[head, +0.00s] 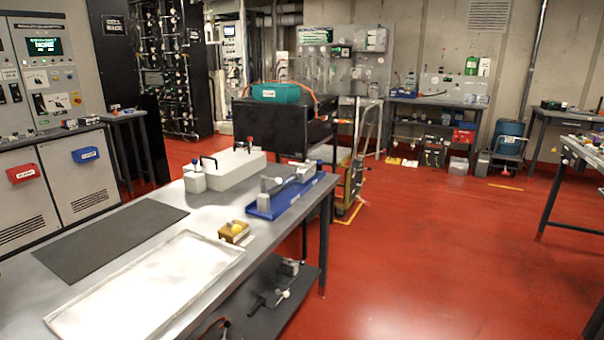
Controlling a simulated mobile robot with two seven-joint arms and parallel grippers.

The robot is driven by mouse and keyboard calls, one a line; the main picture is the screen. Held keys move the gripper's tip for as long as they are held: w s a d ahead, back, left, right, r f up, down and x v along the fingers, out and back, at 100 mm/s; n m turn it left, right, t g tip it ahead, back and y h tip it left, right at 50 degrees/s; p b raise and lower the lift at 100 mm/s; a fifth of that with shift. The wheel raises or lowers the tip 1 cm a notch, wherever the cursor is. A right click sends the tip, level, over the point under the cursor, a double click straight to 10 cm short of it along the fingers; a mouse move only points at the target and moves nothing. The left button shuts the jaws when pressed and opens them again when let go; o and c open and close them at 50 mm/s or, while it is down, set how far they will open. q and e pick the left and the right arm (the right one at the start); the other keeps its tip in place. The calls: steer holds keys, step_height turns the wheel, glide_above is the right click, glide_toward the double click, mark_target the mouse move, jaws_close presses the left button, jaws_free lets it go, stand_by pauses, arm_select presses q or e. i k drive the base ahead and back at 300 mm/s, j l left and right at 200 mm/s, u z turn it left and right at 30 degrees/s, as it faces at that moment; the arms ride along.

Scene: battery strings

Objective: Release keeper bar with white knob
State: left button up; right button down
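I cannot pick out a keeper bar with certainty. A dark open rack (172,65) at the back left carries several small white round parts and cables, too small to tell apart. On the near grey bench, a blue tray (292,196) holds a grey metal fixture (275,186) with an arm along it. On the shelf below, a small dark tool (262,302) lies near a white rounded part (283,294). Neither of my grippers is in view.
The grey bench (200,215) fills the lower left, with a dark mat (110,238), a white tray (148,288), a white battery block (234,166) and a small yellow-topped block (234,231). A black cart (285,122) stands behind. The red floor (430,240) to the right is open.

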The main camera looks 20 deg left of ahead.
mark_target(278, 180)
steer(key=i+u, duration=0.2)
steer(key=i, duration=0.3)
steer(key=i+l+u, duration=0.15)
steer(key=i, duration=0.3)
steer(key=i+l+u, duration=0.2)
steer(key=i, duration=0.25)
